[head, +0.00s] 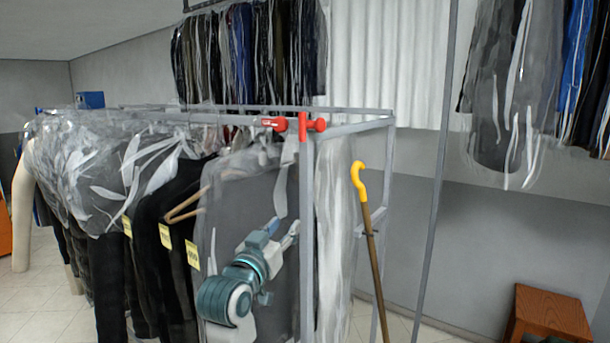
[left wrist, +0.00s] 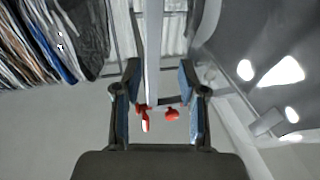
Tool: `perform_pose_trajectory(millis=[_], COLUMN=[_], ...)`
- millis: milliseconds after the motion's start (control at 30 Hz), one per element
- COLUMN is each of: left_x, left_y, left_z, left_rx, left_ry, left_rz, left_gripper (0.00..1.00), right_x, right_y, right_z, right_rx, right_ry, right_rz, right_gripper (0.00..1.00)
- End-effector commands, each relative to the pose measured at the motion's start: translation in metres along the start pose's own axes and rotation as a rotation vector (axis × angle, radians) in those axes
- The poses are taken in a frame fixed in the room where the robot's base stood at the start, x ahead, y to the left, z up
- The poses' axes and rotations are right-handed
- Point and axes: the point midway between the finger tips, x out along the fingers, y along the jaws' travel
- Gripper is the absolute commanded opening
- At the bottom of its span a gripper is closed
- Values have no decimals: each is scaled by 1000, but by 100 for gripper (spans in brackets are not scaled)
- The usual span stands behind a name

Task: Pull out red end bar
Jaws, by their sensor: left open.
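The red end bar (head: 303,127) is a short upright red piece at the top of the grey front post of the clothes rack. A red knob (head: 316,124) sticks out to its right, and another red piece (head: 275,123) sits on the rail to its left. My left gripper (head: 290,229) is below the red parts, beside the post, pointing up, and apart from them. In the left wrist view its two fingers (left wrist: 159,70) are spread open and empty. Red parts (left wrist: 145,120) show between the fingers there, beyond them. My right gripper is not in view.
Plastic-covered garments (head: 110,170) hang densely on the rack, left of the post. A brown cane with a yellow handle (head: 360,180) leans right of it. A wooden stool (head: 545,312) stands at lower right. More clothes hang above at the back.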

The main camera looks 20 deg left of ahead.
Motion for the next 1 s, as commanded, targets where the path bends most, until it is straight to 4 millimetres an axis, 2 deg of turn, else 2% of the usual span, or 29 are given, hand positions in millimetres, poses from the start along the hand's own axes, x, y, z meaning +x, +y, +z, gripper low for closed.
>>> perform_pose_trajectory(millis=[33,100,200,233,333,467,1000], left_x=[-18,-40,-63,-68,-73,-60,57], left_y=[5,11,16,17,18,18,24], left_z=[-51,-99,-142,-150,-163,-168,-201], left_rx=[0,2,4,4,5,3,5], left_ry=[74,148,217,230,250,249,249], left_rz=[11,23,35,37,41,42,41], left_gripper=[41,41,41,41,41,41,41], right_x=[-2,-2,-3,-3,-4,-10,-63], right_y=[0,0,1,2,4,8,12], right_z=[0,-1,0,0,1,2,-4], right_rx=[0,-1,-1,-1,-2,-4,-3], right_ry=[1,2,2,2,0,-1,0], right_rz=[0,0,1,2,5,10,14], right_gripper=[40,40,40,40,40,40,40])
